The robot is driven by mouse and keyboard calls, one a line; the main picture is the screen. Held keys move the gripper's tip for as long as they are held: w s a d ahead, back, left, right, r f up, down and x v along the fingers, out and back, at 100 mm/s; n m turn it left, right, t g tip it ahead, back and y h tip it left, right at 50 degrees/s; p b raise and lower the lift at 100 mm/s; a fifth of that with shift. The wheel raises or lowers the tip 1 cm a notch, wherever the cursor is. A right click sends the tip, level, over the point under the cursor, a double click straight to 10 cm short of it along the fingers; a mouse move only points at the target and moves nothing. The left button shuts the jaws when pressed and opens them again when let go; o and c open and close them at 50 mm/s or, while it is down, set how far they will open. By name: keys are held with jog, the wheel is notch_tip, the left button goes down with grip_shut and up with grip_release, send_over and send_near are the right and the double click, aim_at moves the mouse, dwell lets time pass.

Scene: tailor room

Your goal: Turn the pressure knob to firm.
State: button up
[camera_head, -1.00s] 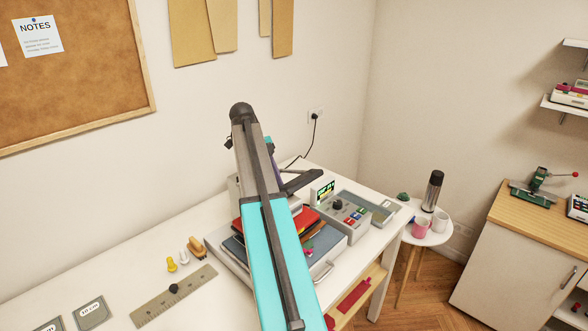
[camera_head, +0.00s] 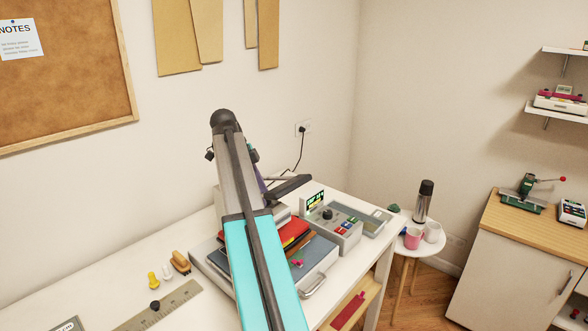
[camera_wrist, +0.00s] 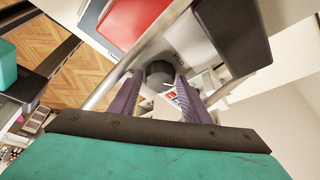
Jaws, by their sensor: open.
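The pressure knob (camera_head: 327,213) is a dark round knob on top of a grey control box (camera_head: 347,236) with coloured buttons. In the wrist view the knob (camera_wrist: 160,75) shows between the tips of my gripper's purple fingers (camera_wrist: 158,84). The fingers are open, one on each side of it in the picture. I cannot tell how far the tips are from it or whether they touch. A label beside the knob appears to read MED; the knob's exact setting is too small to tell. In the head view my arm hides most of the gripper.
A grey machine with a metal handle (camera_head: 314,286) stands left of the control box, with red folders (camera_head: 289,232) on it. A small lit display (camera_head: 313,202) stands behind the knob. A ruler (camera_head: 178,299) lies at left. A round side table (camera_head: 418,247) holds cups and a flask.

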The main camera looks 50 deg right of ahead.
jog(key=shift+f+n+b, duration=0.15)
jog(key=shift+n+b, duration=0.25)
jog(key=shift+b, duration=0.15)
